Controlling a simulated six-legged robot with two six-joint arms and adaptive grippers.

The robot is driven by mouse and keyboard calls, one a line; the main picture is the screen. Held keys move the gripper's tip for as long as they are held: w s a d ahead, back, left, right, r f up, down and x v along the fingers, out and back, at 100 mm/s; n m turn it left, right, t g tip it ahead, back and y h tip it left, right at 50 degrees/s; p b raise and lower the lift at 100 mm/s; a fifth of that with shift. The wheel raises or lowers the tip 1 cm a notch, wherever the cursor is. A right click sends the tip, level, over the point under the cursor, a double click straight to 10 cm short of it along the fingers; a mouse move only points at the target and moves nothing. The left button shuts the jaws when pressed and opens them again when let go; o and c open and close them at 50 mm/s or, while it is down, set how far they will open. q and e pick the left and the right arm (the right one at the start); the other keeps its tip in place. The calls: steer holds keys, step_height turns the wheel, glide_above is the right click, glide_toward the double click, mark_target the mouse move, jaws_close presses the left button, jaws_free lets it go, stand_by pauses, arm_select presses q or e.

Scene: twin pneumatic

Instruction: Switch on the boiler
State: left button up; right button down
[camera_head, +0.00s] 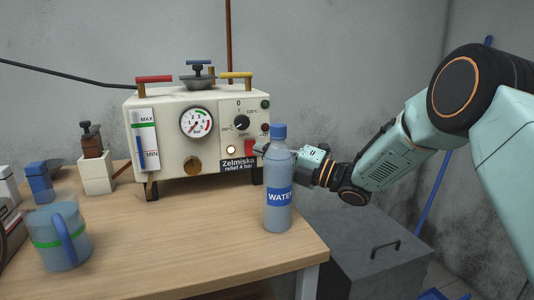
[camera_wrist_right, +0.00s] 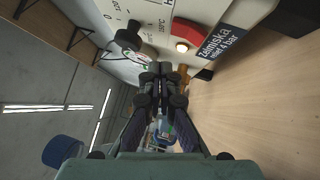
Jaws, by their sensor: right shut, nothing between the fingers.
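The boiler (camera_head: 172,126) is a cream box on short legs at the back of the table, with a gauge (camera_head: 196,122), a black temperature knob (camera_head: 241,122) and a level tube. Its small round lamp (camera_head: 231,149) glows; the lamp also shows lit in the right wrist view (camera_wrist_right: 182,47). A red switch (camera_head: 249,146) sits beside the lamp, and it shows larger in the wrist view (camera_wrist_right: 213,38). My right gripper (camera_head: 262,150) is shut and empty close to the boiler's lower right front, partly hidden by the bottle. Its closed fingers (camera_wrist_right: 161,72) show in the wrist view. My left gripper is out of view.
A water bottle (camera_head: 278,190) stands upright at the table's right, in front of my right gripper. A blue mug (camera_head: 62,236) and small blocks stand at the left. The table's (camera_head: 190,240) front middle is clear. A grey metal box (camera_head: 370,245) stands right of the table.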

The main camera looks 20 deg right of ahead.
steer(key=r+p+v, duration=0.2)
steer(key=p+v, duration=0.1)
steer(key=v, duration=0.6)
steer(key=shift+s+d+f, duration=0.2)
steer(key=shift+s+d, duration=0.1)
steer(key=shift+s, duration=0.2)
